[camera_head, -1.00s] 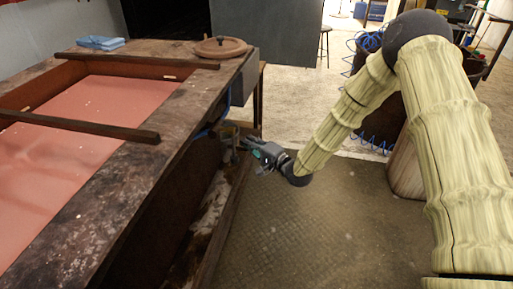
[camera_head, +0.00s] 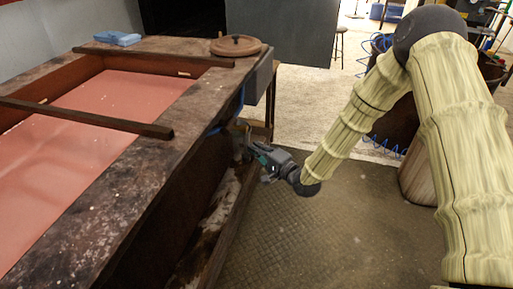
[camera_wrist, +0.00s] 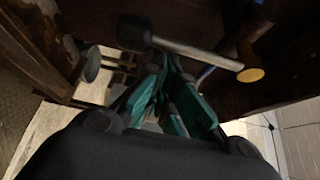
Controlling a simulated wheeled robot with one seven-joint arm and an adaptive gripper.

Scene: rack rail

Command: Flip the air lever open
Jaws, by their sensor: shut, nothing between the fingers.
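In the wrist view a metal rod (camera_wrist: 190,50) with a dark rounded knob (camera_wrist: 133,33) at one end and a yellow round piece (camera_wrist: 250,75) at the other crosses just ahead of the fingers. It looks like the air lever. My gripper (camera_wrist: 172,62) has teal-sided fingers, tips together and empty, close to the rod; contact cannot be told. In the head view my gripper (camera_head: 258,157) is beside the bench's (camera_head: 150,165) open lower side, near its far end. The lever is too small to make out there.
A blue hose (camera_head: 240,100) runs along the bench side. A dark wooden lower rail (camera_head: 222,235) edges the bench base. A round lid (camera_head: 236,45) and blue cloth (camera_head: 117,38) lie on top. The floor (camera_head: 320,240) right of the bench is clear.

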